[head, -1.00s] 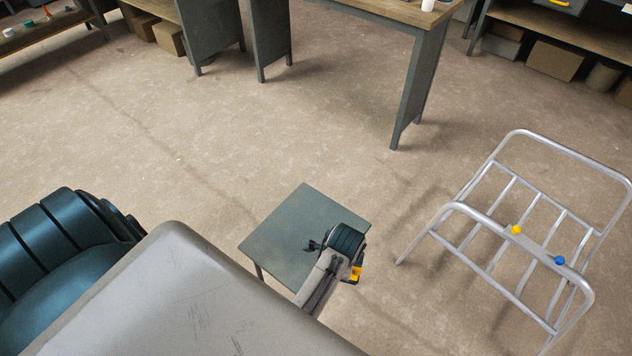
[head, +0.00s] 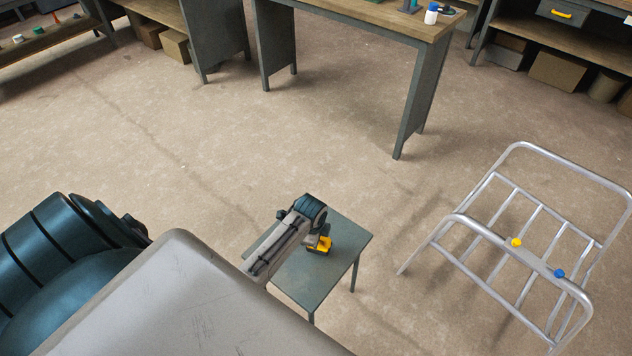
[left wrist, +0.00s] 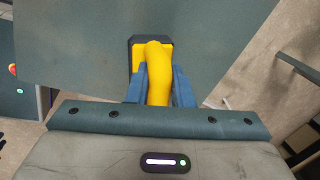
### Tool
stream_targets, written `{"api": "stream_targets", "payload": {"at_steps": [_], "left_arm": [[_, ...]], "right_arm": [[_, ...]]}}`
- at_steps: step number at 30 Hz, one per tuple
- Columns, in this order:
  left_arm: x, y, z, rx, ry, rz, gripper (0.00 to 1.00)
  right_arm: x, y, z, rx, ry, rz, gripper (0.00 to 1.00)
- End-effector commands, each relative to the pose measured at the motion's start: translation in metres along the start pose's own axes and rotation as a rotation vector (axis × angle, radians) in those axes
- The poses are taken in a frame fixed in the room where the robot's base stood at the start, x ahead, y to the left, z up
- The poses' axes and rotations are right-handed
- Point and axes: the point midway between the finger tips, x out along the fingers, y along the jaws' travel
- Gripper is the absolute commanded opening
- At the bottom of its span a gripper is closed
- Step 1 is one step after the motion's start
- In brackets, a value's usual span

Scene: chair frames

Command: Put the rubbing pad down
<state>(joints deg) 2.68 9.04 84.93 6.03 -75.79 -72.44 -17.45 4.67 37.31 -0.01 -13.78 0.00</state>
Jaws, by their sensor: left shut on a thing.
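The rubbing pad (head: 320,244) has a yellow handle and a dark base. My left gripper (left wrist: 157,78) is shut on the yellow handle, with one blue finger on each side, in the left wrist view. In the head view the pad is over the small green table (head: 310,284), under my left wrist. The left wrist view shows the dark base (left wrist: 137,56) against the green tabletop (left wrist: 225,45). I cannot tell whether the base touches the top. My right gripper is not in view.
A silver chair frame (head: 483,222) with a yellow and a blue knob (head: 559,273) stands to the right. A workbench (head: 408,105) is behind. Open floor lies around the small table. The tabletop right of the pad is clear.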

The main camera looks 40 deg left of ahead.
Motion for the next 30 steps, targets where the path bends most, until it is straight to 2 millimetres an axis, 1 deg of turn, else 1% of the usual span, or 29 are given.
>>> {"api": "stream_targets", "payload": {"at_steps": [2,5,16,17,19,20,27,30], "left_arm": [[0.012,0.004,-0.001,-0.001,0.0,0.004,0.0],[0.019,0.006,-0.001,0.0,0.0,0.002,0.0],[0.024,0.006,-0.001,0.0,0.0,0.001,0.0],[0.023,0.006,-0.001,0.0,0.0,0.001,0.26],[0.023,0.006,-0.001,0.0,0.0,0.001,0.4],[0.023,0.006,-0.001,0.0,0.0,0.001,0.42],[0.022,0.006,-0.001,0.0,0.0,0.001,0.42],[0.018,0.006,-0.001,0.0,0.0,0.0,0.42]], "right_arm": [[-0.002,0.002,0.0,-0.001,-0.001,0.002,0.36],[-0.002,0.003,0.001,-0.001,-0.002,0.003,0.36],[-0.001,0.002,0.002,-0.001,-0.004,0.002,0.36],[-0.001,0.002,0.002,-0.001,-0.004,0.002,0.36],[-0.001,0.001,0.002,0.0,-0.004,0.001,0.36],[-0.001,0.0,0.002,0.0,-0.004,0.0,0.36],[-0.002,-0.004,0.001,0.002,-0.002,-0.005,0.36],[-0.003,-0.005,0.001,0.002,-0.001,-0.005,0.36]]}}
